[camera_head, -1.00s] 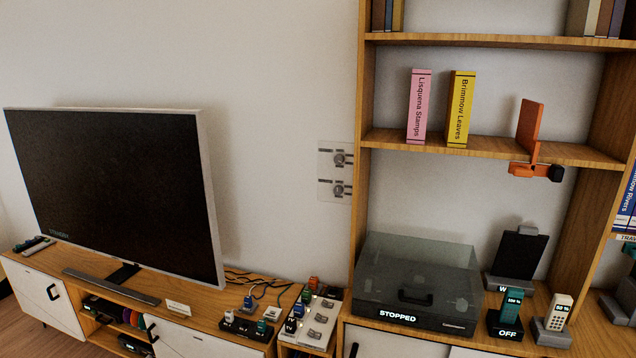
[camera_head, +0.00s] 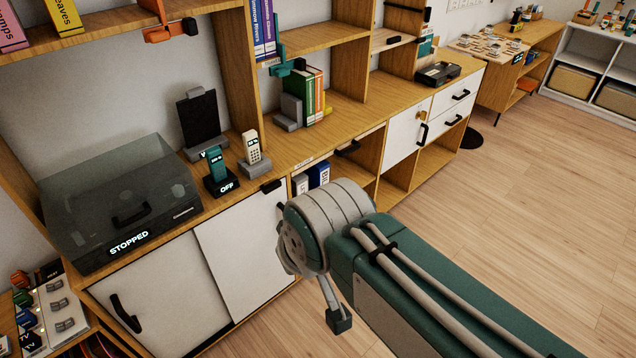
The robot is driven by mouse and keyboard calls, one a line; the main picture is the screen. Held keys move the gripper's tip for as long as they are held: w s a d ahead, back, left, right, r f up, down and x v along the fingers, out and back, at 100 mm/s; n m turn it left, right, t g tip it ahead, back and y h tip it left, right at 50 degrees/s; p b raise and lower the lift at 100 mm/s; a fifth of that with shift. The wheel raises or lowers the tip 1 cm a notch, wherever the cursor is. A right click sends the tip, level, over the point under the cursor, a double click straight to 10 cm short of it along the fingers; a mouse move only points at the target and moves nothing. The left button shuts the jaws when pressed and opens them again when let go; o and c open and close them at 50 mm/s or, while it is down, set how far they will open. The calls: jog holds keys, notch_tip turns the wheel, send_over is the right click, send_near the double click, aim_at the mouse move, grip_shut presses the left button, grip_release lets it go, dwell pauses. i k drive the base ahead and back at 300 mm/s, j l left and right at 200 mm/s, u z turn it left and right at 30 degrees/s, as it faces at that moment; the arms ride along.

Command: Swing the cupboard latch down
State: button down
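A small brass-coloured fitting (camera_head: 420,115), which looks like the cupboard latch, sits at the upper part of a white cupboard door (camera_head: 401,143) in the wooden wall unit. It is small, and I cannot make out which way it points. A black handle (camera_head: 422,135) is just below it on the same door. My arm reaches in from the lower right. A grey rod with a dark block, apparently one finger of my gripper (camera_head: 337,319), hangs below the arm's rounded grey joint. The rest of the gripper is hidden. It is apart from the cupboard, lower and to the left.
A dark clear-lidded box (camera_head: 122,203) reading STOPPED stands on the left counter, with handheld devices (camera_head: 252,148) in docks beside it. White doors (camera_head: 165,293) lie below. Upright books (camera_head: 308,95) stand mid-shelf. The wooden floor (camera_head: 520,215) on the right is open.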

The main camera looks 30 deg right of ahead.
aim_at(266, 189)
jog(key=z, duration=0.45)
jog(key=i+j, duration=0.25)
jog(key=i, duration=0.15)
jog(key=i+j+u, duration=0.1)
jog(key=i+j, duration=0.15)
jog(key=i, duration=0.1)
